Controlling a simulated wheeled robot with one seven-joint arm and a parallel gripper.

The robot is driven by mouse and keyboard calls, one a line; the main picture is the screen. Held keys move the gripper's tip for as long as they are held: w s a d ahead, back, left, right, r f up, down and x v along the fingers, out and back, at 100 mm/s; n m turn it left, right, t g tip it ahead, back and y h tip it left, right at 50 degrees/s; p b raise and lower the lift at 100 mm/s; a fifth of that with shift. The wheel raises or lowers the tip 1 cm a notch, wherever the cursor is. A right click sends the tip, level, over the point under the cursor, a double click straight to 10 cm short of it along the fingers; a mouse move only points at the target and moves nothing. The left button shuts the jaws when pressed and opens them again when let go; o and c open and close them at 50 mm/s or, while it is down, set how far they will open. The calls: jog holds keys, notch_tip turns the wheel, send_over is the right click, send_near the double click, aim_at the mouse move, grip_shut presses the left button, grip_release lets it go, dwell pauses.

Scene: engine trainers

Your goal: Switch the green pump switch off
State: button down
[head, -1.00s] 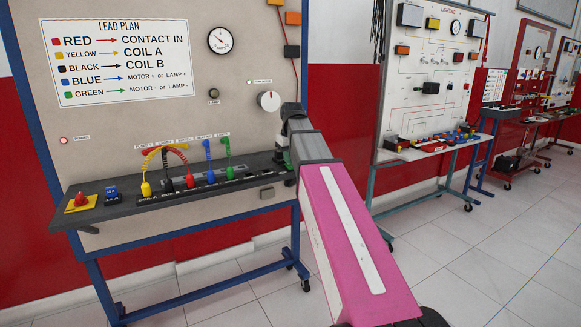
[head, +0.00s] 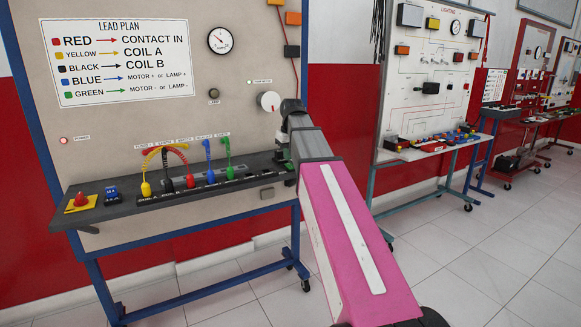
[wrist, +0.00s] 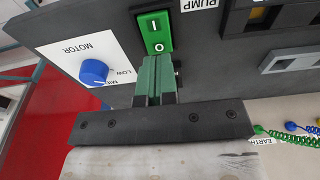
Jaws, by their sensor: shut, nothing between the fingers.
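The green pump switch (wrist: 155,32) shows in the wrist view as a rocker marked I and O, set in the dark shelf beside a PUMP label (wrist: 200,4). My gripper (wrist: 156,62) is shut and empty. Its greenish fingertips are close to the O end of the switch; whether they touch it I cannot tell. In the head view my gripper (head: 284,158) is at the right end of the shelf (head: 130,208), where my wrist hides the switch.
A blue MOTOR knob (wrist: 94,72) sits beside the switch in the wrist view. Plugged leads (head: 187,165), a red stop button (head: 81,199) and a blue switch (head: 112,194) are left on the shelf. A white disc (head: 269,101) is on the panel near my wrist.

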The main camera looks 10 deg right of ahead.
aim_at(289, 164)
jog(key=shift+r, duration=2.6)
